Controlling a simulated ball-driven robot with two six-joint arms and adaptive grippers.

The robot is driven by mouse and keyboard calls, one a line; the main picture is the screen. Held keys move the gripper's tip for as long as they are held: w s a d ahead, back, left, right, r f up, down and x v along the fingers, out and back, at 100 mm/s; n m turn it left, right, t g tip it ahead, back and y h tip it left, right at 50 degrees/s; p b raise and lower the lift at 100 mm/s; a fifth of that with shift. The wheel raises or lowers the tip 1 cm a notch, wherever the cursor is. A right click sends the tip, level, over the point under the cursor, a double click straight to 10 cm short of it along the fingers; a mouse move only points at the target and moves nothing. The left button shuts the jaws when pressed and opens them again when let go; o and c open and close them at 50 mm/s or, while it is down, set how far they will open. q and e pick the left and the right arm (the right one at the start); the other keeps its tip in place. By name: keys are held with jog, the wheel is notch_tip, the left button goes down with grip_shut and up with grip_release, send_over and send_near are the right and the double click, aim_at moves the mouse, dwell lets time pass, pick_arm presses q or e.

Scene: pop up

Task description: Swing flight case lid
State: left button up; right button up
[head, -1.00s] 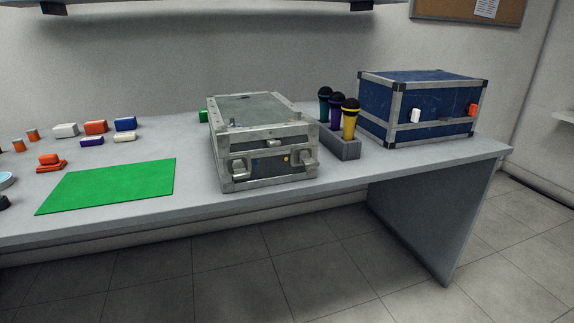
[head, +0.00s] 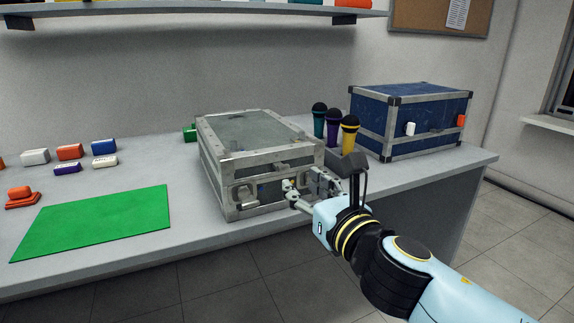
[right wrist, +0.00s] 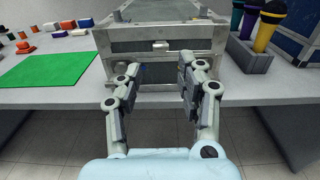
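The grey flight case (head: 235,192) with metal edges stands on the table, its lid (head: 250,133) down. It also shows at the top of the right wrist view (right wrist: 140,47), with a light latch tab (right wrist: 161,45) in the middle of its front. My right gripper (head: 305,184) is at the case's front, near the right front corner in the head view. In the right wrist view the right gripper (right wrist: 157,82) has its fingers apart with nothing between them; I cannot tell whether they touch the case. My left gripper is not in view.
A blue flight case (head: 415,118) stands at the right rear. A holder with three microphones (head: 333,125) stands between the cases. A green mat (head: 95,222) lies left, with several small coloured blocks (head: 70,152) behind it. A shelf (head: 200,12) hangs above.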

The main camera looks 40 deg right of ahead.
aim_at(285, 169)
jog(key=shift+w+d+f, duration=0.1)
jog(key=shift+w+d, duration=0.05)
jog(key=shift+w, duration=0.3)
jog(key=x, duration=0.7)
jog(key=shift+p, duration=0.4)
jog(key=shift+c, duration=0.2)
jog(key=c, duration=0.7)
jog(key=r+p, duration=0.2)
jog(key=p, duration=0.1)
jog(key=w+r+p, duration=0.1)
jog(key=r+p, duration=0.1)
jog(key=r, duration=0.1)
jog(key=shift+d+r+p, duration=0.15)
jog(key=shift+r+p, duration=0.1)
jog(key=shift+p, duration=0.15)
jog(key=shift+c, duration=0.2)
jog(key=r+p, duration=0.2)
jog(key=w+r+p, duration=0.1)
jog(key=r+p, duration=0.1)
jog(key=w+r+p, duration=0.1)
jog(key=r+p, duration=0.1)
jog(key=shift+d+r+p, duration=0.1)
jog(key=shift+d+p, duration=0.05)
jog(key=shift+p, duration=0.25)
grip_shut()
jog(key=shift+s, duration=0.1)
